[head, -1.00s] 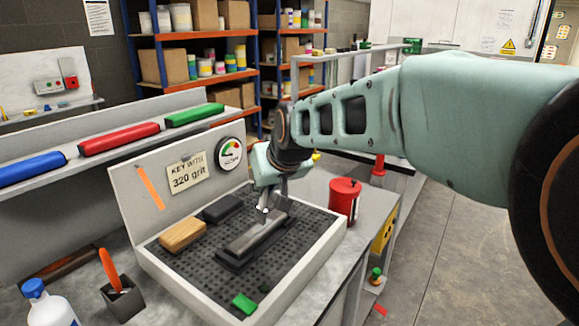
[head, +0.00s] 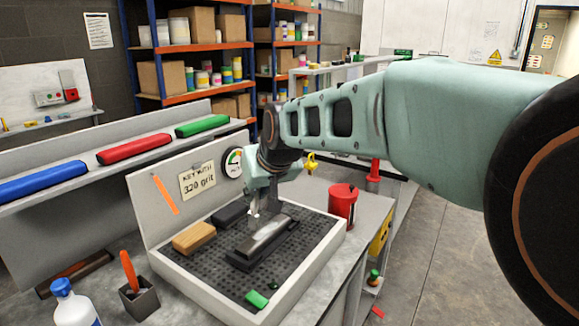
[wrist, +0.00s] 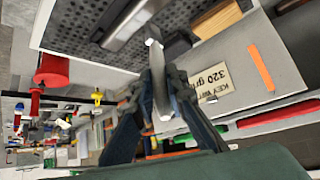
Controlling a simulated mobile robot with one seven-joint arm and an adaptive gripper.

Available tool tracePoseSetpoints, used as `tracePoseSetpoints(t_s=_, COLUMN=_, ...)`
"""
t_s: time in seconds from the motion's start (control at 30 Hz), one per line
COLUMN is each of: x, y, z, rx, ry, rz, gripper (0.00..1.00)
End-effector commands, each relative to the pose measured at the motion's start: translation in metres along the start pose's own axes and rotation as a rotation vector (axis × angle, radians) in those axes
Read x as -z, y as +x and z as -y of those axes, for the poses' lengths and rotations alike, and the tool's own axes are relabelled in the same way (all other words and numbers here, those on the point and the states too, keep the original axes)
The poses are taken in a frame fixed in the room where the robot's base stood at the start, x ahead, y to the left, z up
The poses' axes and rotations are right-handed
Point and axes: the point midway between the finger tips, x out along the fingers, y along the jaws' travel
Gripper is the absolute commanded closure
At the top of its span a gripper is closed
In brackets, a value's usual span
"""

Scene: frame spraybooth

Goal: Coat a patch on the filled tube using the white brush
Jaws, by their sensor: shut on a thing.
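My gripper (head: 255,207) is shut on a slim pale brush (wrist: 158,80), pointing down over the perforated tray. The brush's white tip (wrist: 152,42) shows beyond the fingers in the wrist view. A silver-grey tube (head: 265,238) lies on a black holder (head: 240,260) in the tray; it also shows in the wrist view (wrist: 128,24). The tip is close to the tube's far side. I cannot tell whether they touch. The arm and fingers partly hide the brush in the head view.
The tray (head: 205,292) also holds a tan block (head: 194,238), a dark block (head: 230,213) and a green piece (head: 257,299). A red can (head: 342,205) stands right of it. A black pot (head: 138,299) and white bottle (head: 76,305) stand left. A sign panel (head: 150,205) rises behind.

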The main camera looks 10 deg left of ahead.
Motion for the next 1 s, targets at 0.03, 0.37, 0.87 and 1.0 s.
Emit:
tracePoseSetpoints(t_s=0.03, x=0.006, y=-0.006, z=0.000, rx=0.000, ry=-0.001, rz=-0.002, gripper=1.00)
tracePoseSetpoints(t_s=0.37, x=0.028, y=-0.028, z=-0.002, rx=-0.001, ry=0.001, rz=-0.004, gripper=1.00)
tracePoseSetpoints(t_s=0.87, x=0.035, y=-0.035, z=-0.003, rx=-0.002, ry=0.002, rz=-0.003, gripper=1.00)
tracePoseSetpoints(t_s=1.0, x=0.035, y=-0.035, z=-0.003, rx=-0.002, ry=0.002, rz=-0.003, gripper=1.00)
